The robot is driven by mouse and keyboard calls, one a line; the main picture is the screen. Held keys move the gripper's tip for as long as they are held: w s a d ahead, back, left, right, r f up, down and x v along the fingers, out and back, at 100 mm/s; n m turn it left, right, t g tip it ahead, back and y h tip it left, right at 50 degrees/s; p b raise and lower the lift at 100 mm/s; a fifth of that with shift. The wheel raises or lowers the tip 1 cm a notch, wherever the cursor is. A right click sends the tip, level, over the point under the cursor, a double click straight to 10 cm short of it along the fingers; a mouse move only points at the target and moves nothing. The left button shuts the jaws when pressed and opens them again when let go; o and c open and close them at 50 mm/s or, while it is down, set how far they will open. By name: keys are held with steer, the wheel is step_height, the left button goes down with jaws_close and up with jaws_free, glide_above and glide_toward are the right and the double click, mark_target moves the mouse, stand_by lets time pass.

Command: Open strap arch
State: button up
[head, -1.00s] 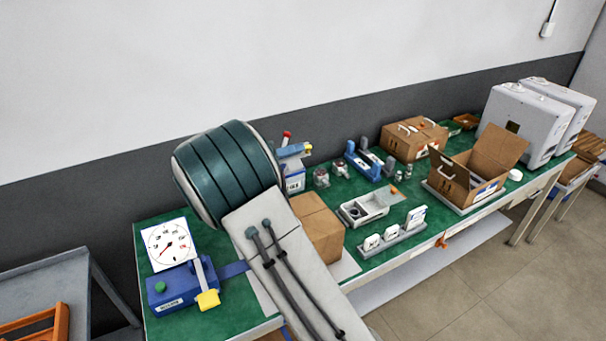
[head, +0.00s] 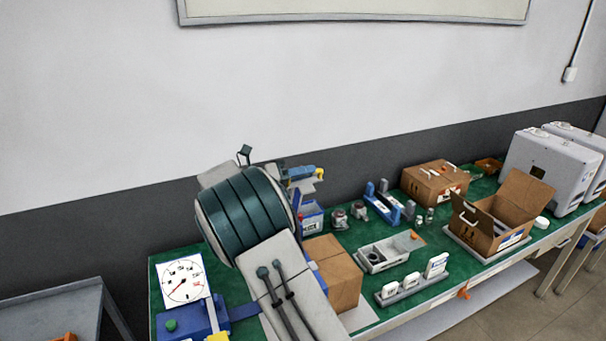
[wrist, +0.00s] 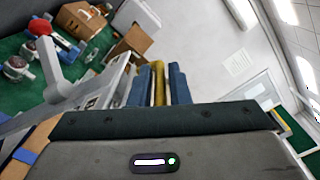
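My gripper (wrist: 158,87) has two blue fingers, close together on a yellow piece (wrist: 157,72). In the head view the yellow piece (head: 319,173) sticks out to the right of the finger ends, above the bench. A grey arch-like frame (wrist: 58,72) with a red knob (wrist: 40,27) stands left of the fingers in the wrist view; I take it for the strap arch. I cannot tell whether the yellow piece is joined to it. My arm and gripper hide most of this area in the head view. A blue bin (head: 312,217) stands below the gripper.
A brown carton (head: 340,280) stands beside my arm. A dial card (head: 183,281) and a blue device (head: 190,318) are at the left. A grey tray (head: 385,257) and an open carton (head: 500,215) lie to the right. The wall is close behind the bench.

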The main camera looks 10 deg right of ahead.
steer(key=shift+s+a+f, duration=0.1)
steer(key=shift+a+f, duration=0.05)
steer(key=shift+a, duration=0.35)
steer(key=b+v, duration=0.3)
steer(key=v, duration=1)
steer(key=shift+d, duration=0.1)
